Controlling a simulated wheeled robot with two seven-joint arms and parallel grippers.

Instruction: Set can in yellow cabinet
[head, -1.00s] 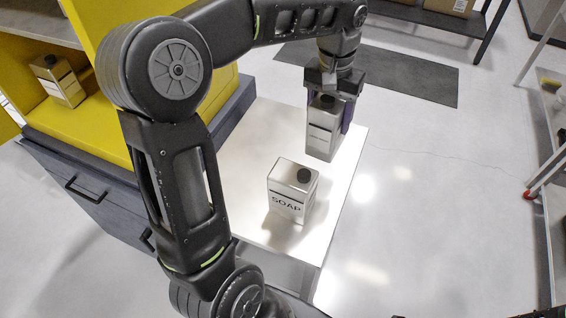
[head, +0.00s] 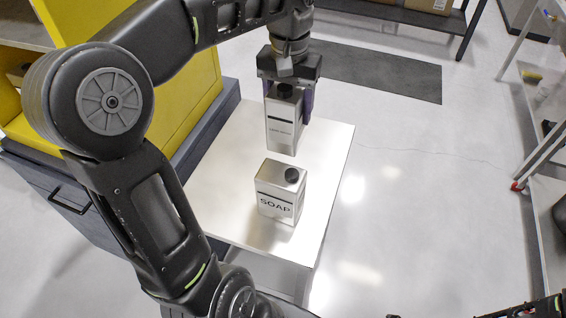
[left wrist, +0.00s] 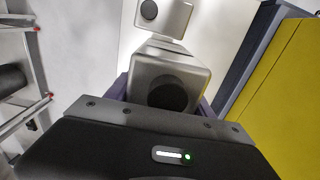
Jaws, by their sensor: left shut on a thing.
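My left gripper (head: 288,100) is shut on a silver square can (head: 282,125) with a black cap, held upright, apparently above the white table. In the left wrist view the held can (left wrist: 168,78) is between the fingers, its cap facing the camera. A second silver can marked SOAP (head: 279,194) stands on the table in front of it; it also shows in the left wrist view (left wrist: 163,16). The yellow cabinet (head: 190,99) is at the left, its interior largely hidden by my left arm. It also shows in the left wrist view (left wrist: 290,100).
The white table (head: 235,150) adjoins the dark blue drawer base (head: 60,215) under the cabinet. A grey floor mat (head: 375,75) and a dark shelf with a box (head: 430,4) are behind. A rack (head: 540,150) stands far right; the floor between is clear.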

